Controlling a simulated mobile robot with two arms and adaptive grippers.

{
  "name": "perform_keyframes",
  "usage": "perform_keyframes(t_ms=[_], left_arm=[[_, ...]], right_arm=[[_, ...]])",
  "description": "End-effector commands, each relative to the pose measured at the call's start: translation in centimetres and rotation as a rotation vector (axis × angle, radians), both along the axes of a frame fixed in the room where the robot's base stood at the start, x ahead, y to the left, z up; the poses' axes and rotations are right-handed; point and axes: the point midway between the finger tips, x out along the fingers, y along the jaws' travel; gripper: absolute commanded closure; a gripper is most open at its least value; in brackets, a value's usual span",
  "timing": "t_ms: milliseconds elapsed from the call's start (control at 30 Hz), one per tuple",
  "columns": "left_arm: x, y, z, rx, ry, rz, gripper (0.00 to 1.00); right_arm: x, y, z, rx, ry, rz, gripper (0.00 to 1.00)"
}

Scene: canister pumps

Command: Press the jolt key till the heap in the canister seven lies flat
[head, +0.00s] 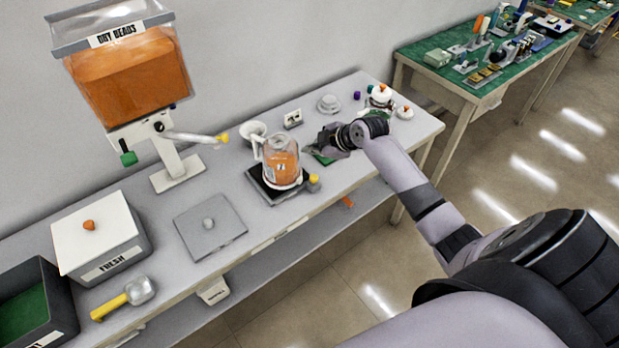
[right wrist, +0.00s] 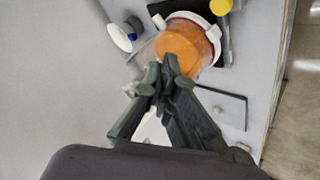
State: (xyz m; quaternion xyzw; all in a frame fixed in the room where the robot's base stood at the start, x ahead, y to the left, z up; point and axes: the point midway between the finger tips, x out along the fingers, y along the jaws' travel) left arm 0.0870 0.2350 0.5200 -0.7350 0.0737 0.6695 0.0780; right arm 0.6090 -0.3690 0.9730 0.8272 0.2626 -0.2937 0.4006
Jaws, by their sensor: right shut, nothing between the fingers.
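A clear canister (head: 282,160) with orange beads stands upright on a black base (head: 262,187) in the middle of the bench. Its number is too small to read. A yellow knob (head: 314,182), perhaps the jolt key, sits at the base's right corner; it also shows in the right wrist view (right wrist: 221,6). There, the orange heap (right wrist: 183,46) is seen from above; I cannot tell whether it is flat. My right gripper (head: 322,142) is shut and empty, to the right of the canister. In the right wrist view its fingertips (right wrist: 165,70) overlap the canister's near edge. My left gripper is out of view.
A bead hopper (head: 135,80) with a yellow-tipped lever stands at the left back. A white funnel-like cup (head: 251,130) is close behind the canister. A grey plate (head: 209,226), a FRESH bin (head: 103,243) and a scoop (head: 125,298) lie left. Small items crowd the right end.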

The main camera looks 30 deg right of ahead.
Motion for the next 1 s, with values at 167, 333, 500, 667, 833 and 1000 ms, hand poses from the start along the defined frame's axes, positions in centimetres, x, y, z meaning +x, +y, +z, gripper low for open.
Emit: perform_keyframes(t_ms=[167,333,500,667,833,1000], left_arm=[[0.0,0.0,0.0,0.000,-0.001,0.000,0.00],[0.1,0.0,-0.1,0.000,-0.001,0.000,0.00],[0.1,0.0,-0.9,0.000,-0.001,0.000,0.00],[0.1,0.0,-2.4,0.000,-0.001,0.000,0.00],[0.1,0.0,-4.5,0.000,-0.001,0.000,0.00],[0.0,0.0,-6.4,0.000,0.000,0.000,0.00]], right_arm=[[0.0,0.0,0.0,0.000,0.000,0.000,1.00],[0.0,0.0,-0.2,0.001,0.000,-0.001,1.00],[0.0,0.0,-1.1,0.001,0.001,-0.003,1.00],[0.0,0.0,-2.9,0.002,0.002,-0.003,1.00],[0.0,0.0,-5.4,0.003,0.001,-0.003,1.00],[0.0,0.0,-7.6,0.000,0.001,-0.003,1.00]])
